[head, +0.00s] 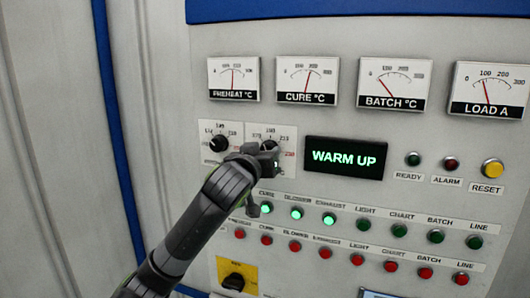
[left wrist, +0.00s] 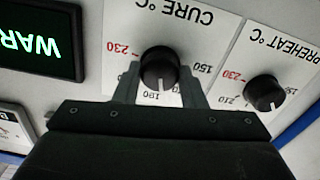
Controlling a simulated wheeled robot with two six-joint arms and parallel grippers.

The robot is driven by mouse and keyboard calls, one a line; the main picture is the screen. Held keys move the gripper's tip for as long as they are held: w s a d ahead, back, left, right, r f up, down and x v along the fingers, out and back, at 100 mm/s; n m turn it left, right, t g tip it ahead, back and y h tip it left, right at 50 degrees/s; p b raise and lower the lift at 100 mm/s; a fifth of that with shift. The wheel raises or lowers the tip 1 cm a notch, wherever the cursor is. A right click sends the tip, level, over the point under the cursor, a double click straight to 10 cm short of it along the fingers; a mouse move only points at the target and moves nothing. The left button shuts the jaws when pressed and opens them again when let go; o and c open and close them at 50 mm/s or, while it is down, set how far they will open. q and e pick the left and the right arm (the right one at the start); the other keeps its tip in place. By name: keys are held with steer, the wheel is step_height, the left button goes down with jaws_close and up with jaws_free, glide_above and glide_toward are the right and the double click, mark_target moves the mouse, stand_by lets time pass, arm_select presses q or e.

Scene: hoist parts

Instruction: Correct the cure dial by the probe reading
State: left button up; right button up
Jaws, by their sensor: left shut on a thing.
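The black cure dial (left wrist: 158,70) sits on its CURE °C scale plate; the left wrist view shows it upside down. Its white pointer mark is near 190 on the scale. My left gripper (left wrist: 157,82) is shut on the dial, one finger on each side. In the head view the gripper (head: 266,160) covers much of the dial (head: 269,145). The CURE °C meter (head: 307,79) has its needle near mid-scale. The BATCH °C meter (head: 394,83) has its needle low on the left. No gauge is labelled probe. My right gripper is not in view.
The preheat dial (head: 219,143) stands close to the left of the cure dial. A display (head: 345,157) reads WARM UP at the right. Rows of green and red buttons lie below, with a yellow-plated switch (head: 235,280) at lower left.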

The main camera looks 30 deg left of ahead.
arm_select(q)
steer(key=n, duration=0.6)
steer(key=shift+p, duration=0.4)
stand_by(0.3)
steer(key=o, duration=1)
steer(key=b+v, duration=1.3)
steer(key=v, duration=0.4)
steer(key=shift+s+b, duration=0.2)
steer(key=shift+b, duration=0.15)
steer(key=shift+w+d, duration=0.1)
